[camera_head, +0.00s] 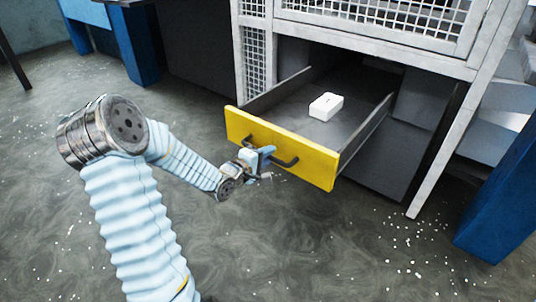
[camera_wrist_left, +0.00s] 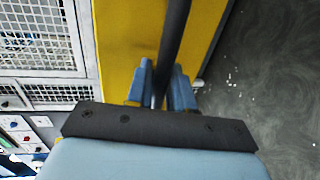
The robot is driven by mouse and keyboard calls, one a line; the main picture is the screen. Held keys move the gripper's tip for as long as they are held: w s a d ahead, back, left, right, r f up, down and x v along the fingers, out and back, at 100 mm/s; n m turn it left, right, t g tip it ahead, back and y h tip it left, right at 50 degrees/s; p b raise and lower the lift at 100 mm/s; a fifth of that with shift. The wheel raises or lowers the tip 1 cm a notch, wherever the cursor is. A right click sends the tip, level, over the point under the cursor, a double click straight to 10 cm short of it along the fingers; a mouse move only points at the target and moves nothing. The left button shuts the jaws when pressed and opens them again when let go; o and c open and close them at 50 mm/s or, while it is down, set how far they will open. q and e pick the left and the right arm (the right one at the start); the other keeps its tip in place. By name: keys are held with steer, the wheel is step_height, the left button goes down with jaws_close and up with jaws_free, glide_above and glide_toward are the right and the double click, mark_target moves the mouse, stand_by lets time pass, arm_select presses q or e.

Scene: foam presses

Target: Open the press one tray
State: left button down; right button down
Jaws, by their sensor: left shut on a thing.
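The press tray (camera_head: 335,132) is a grey drawer with a yellow front (camera_head: 310,170), pulled out of the press frame. A dark bar handle (camera_head: 287,161) runs along the yellow front. My left gripper (camera_head: 264,158) is at the handle and shut on it. In the left wrist view, the blue fingers (camera_wrist_left: 162,88) sit either side of the dark handle (camera_wrist_left: 174,40), with the yellow front (camera_wrist_left: 125,45) behind. A white block (camera_head: 326,106) lies inside the tray. My right gripper does not show.
The white press frame (camera_head: 405,59) with mesh panels (camera_head: 400,15) stands above the tray. One frame leg (camera_head: 445,140) is right of the tray. A blue post (camera_head: 505,210) stands at the right. The floor (camera_head: 300,250) in front is open, with scattered white bits.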

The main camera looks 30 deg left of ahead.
arm_select(q)
steer(key=c, duration=1.1)
jaws_free()
steer(key=b+v, duration=0.2)
steer(key=v, duration=1.1)
steer(key=shift+s+a, duration=0.1)
steer(key=shift+s, duration=0.3)
